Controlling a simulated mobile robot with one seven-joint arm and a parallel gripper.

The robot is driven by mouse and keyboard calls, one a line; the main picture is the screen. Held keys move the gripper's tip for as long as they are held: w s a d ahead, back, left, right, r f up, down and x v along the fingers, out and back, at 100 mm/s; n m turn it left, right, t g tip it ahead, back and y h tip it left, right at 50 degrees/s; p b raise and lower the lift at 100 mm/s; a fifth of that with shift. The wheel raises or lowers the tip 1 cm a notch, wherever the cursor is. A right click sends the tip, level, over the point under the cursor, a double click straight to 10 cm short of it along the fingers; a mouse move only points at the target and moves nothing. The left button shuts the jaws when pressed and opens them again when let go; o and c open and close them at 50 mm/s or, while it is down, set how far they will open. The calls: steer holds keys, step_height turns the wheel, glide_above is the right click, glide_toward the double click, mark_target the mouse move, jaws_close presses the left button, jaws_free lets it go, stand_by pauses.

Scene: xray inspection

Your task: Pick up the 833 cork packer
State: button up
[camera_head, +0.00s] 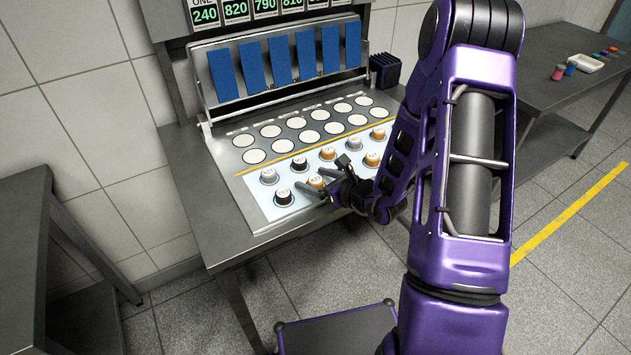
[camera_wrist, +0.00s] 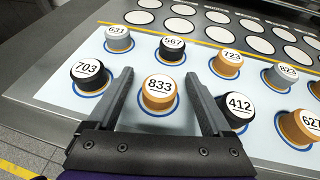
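The 833 cork packer (camera_wrist: 159,94) is a short orange-brown cylinder with a white numbered top, upright on a blue-ringed spot. It also shows in the head view (camera_head: 315,182), partly covered by my gripper. My gripper (camera_wrist: 155,80) is open and empty. Its fingers show to the left and right of the 833 packer in the wrist view, with gaps on both sides. I cannot tell how far down they reach beside it. In the head view my gripper (camera_head: 325,180) is low over the front row of packers.
Black 703 (camera_wrist: 90,74) stands left of the 833 packer, and black 412 (camera_wrist: 237,108) stands close to my right finger. Black 567 (camera_wrist: 172,50) and orange 723 (camera_wrist: 228,64) stand behind. White circles (camera_head: 283,146) lie empty beyond the yellow line. Blue flaps (camera_head: 278,62) rise behind.

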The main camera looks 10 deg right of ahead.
jaws_close()
steer(key=shift+r, duration=0.1)
